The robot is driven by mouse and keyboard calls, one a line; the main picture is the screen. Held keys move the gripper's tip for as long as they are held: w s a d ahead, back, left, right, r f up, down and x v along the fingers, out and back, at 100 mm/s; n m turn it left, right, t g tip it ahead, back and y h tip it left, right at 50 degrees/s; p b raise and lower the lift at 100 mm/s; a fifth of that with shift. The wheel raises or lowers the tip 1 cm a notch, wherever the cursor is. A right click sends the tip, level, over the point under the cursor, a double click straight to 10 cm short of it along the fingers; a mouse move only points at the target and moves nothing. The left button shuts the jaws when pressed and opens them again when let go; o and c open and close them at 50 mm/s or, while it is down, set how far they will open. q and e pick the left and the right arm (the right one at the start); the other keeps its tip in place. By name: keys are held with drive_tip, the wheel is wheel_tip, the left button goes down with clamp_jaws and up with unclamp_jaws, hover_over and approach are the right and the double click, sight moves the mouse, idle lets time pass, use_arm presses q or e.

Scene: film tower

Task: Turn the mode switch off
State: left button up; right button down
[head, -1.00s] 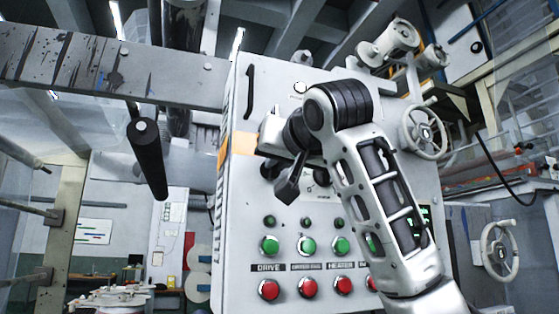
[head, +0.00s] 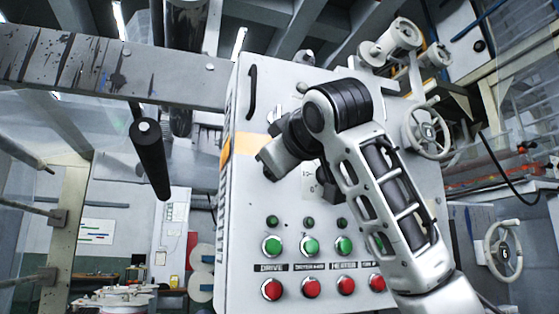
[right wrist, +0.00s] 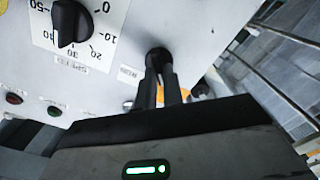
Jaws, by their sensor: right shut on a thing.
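The mode switch (right wrist: 157,55) is a small dark round knob on the white control panel, with a small upside-down label beside it in the right wrist view. My right gripper (right wrist: 163,80) has its dark fingers close together on this knob, hiding part of it. In the head view my right arm reaches across the front of the panel (head: 240,225). My right gripper (head: 272,165) is there at the panel's upper left part, and the arm hides the switch. My left gripper is in neither view.
A larger black speed dial (right wrist: 72,22) with a number scale sits close to the switch. Below my arm are green buttons (head: 272,246) and red buttons (head: 272,290). A handwheel (head: 428,130) stands at the panel's right. A dark roller (head: 148,160) juts out at the left.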

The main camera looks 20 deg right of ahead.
drive_tip(key=shift+n, duration=0.6)
drive_tip(key=c, duration=1.5)
unclamp_jaws()
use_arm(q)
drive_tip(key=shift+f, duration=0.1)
use_arm(e)
drive_tip(key=shift+s, duration=0.1)
